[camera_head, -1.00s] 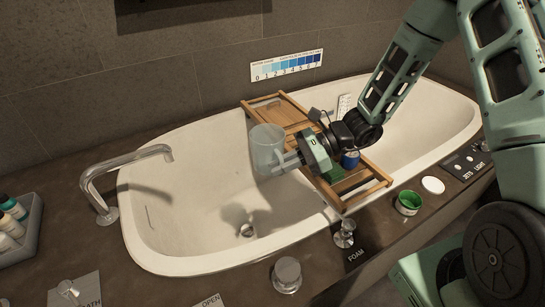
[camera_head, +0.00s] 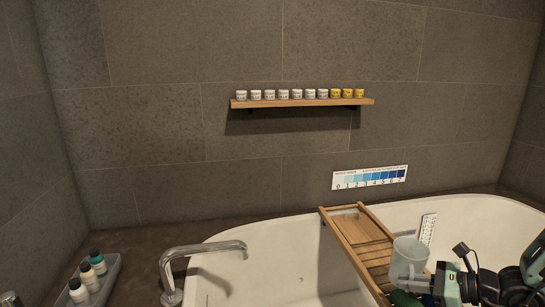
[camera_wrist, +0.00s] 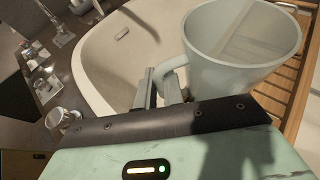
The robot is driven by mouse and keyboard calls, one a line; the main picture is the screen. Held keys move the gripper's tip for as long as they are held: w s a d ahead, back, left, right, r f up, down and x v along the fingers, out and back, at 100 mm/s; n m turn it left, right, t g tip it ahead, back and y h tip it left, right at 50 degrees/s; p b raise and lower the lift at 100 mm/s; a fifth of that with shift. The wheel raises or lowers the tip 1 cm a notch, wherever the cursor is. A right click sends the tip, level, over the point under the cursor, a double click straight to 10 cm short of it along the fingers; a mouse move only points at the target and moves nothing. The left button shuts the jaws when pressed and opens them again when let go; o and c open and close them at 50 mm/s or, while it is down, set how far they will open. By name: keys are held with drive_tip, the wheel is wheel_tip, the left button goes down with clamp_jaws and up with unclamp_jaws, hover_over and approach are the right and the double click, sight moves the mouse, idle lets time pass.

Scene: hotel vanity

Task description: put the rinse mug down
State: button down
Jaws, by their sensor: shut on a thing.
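The rinse mug (camera_head: 410,258) is a translucent pale grey-blue cup, at the lower right of the head view. It also fills the upper right of the wrist view (camera_wrist: 243,50), looking upright or nearly so, with its open mouth toward that camera. My gripper (camera_wrist: 163,88) is shut on the mug's handle side. In the head view my gripper (camera_head: 424,283) reaches in from the right. The mug appears in front of the slats of a wooden bath tray (camera_head: 352,238). Its base is hidden, so I cannot tell whether it touches anything.
The tray spans the white bathtub (camera_head: 262,268). A chrome faucet (camera_head: 200,250) stands at left, near a grey caddy of bottles (camera_head: 108,278). A wall shelf (camera_head: 300,103) holds several small jars. A blue depth scale (camera_head: 370,178) is on the wall.

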drive_tip(key=shift+r+p, duration=3.85)
drive_tip(key=shift+p, duration=2.4)
drive_tip(key=shift+a, duration=0.1)
drive_tip(key=shift+f+m+t+h, duration=0.1)
drive_tip(key=shift+m+t+h, duration=1.95)
drive_tip(key=shift+m, duration=0.55)
drive_tip(key=shift+s, duration=0.15)
